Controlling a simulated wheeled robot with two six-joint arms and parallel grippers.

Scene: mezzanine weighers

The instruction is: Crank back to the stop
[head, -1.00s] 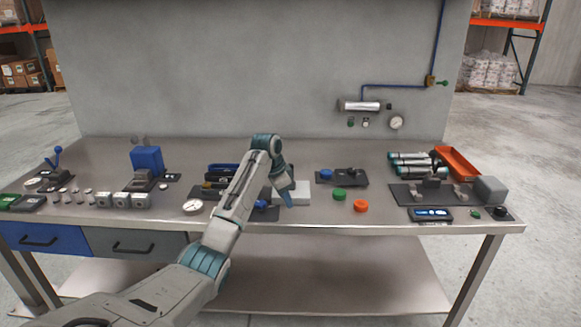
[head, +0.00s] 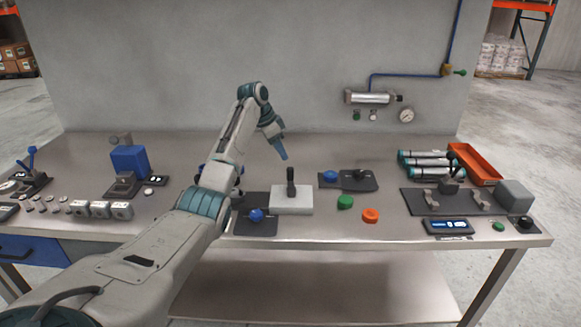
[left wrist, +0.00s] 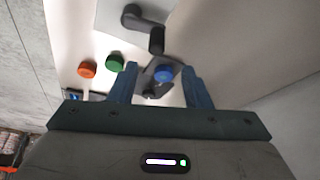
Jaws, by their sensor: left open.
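The crank (head: 291,182) is a black arm with an upright handle. It sits on a white block (head: 291,204) at the middle of the bench. In the left wrist view the crank (left wrist: 144,24) shows at the top, its handle (left wrist: 156,41) sticking out toward the camera. My left gripper (head: 283,155) hangs above and behind the block, apart from the crank, fingers pointing down. In the left wrist view my left gripper (left wrist: 160,71) is open, with nothing held between its two blue fingers. My right gripper is not in view.
A blue knob (head: 256,215) on a dark plate is left of the block. Green (head: 345,202) and orange (head: 371,215) buttons and another blue knob (head: 330,176) stand to its right. A grey wall (head: 200,70) closes the back. Tubes (head: 428,165) lie farther right.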

